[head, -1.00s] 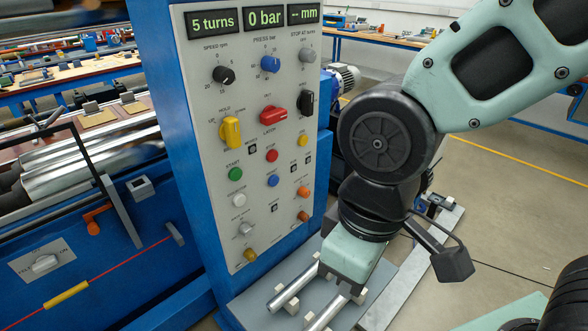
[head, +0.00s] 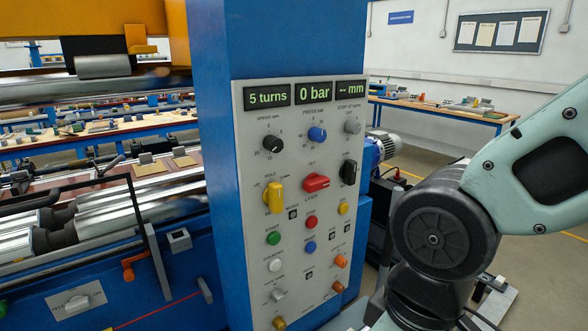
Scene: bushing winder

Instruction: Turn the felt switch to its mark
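A pale grey switch knob (head: 76,303) sits on a light label plate (head: 72,297) on the blue machine front at the lower left of the head view. It appears to be the felt switch; its lettering is too small to read surely, and I cannot tell where its mark is. The knob's handle lies roughly sideways, slightly tilted. My arm comes in from the right, well apart from the switch, with the control panel between them. My gripper is below the picture's lower edge, out of view.
The control panel (head: 298,200) stands on a blue column, with a yellow lever knob (head: 274,196), a red knob (head: 316,182) and several buttons.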

